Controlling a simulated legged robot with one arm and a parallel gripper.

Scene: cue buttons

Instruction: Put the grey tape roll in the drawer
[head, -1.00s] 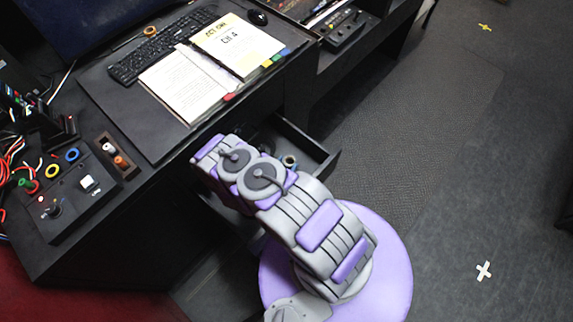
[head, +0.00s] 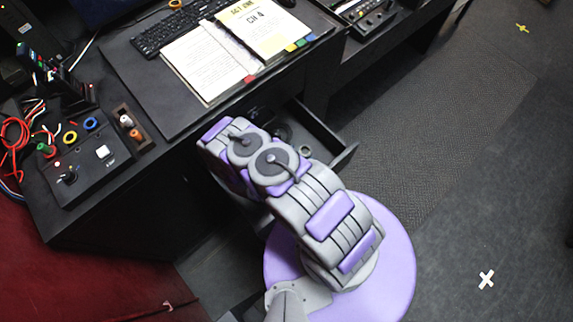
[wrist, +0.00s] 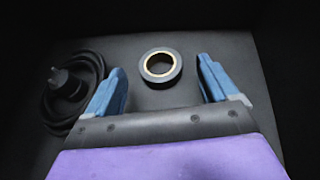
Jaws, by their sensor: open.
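A tape roll (wrist: 173,74) lies flat in the wrist view, dark grey outside with a pale yellowish core. It lies on the dark floor of what looks like the open drawer (head: 330,137). In the head view a small ring, likely this roll (head: 304,151), shows inside the drawer by its right end. My gripper (wrist: 162,68) is open, its two blue fingers apart, with the roll in view between and just beyond the fingertips. Nothing is held between them. I cannot tell the height of the fingertips above the drawer floor. In the head view my arm hides the gripper.
A coiled black cable with a plug (wrist: 68,84) lies left of my gripper. The desk (head: 150,90) above the drawer holds a keyboard (head: 165,38), an open binder (head: 210,62) and a control box (head: 82,160). The floor to the right is clear.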

